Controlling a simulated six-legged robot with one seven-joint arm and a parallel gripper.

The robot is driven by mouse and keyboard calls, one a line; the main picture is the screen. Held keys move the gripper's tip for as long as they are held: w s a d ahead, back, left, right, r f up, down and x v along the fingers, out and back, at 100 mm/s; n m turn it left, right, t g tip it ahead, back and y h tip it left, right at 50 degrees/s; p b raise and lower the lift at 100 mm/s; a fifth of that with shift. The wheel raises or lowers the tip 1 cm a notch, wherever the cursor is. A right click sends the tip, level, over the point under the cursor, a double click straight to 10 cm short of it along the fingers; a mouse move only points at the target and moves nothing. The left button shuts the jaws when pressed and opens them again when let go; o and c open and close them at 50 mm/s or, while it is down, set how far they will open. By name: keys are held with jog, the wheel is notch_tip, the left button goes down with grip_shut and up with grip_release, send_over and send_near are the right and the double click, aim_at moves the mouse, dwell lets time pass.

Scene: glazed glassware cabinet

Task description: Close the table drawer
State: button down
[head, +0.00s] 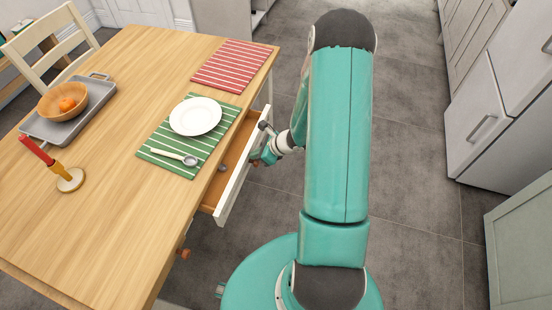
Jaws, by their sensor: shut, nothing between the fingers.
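The table drawer (243,165) stands partly open on the right side of the wooden table (125,120). Its white front stands out from the table edge, and a strip of its wooden inside shows. A small dark round thing lies in the drawer near the table edge. My gripper (257,156) is at the drawer front, near its upper edge. It is shut with nothing held. I cannot tell whether it touches the front. My teal arm comes in from the right and hides some of the floor beside the drawer.
On the table are a green striped mat (155,158) with a white plate (195,116) and spoon, a red striped mat (235,66), a grey tray (98,100) with a fruit bowl, and a red candle (36,150). Cabinets (500,100) stand at right; grey floor lies between.

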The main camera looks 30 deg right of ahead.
jog(key=w+a, duration=0.2)
jog(key=w, duration=0.1)
jog(key=w+a, duration=0.2)
jog(key=shift+w, duration=0.25)
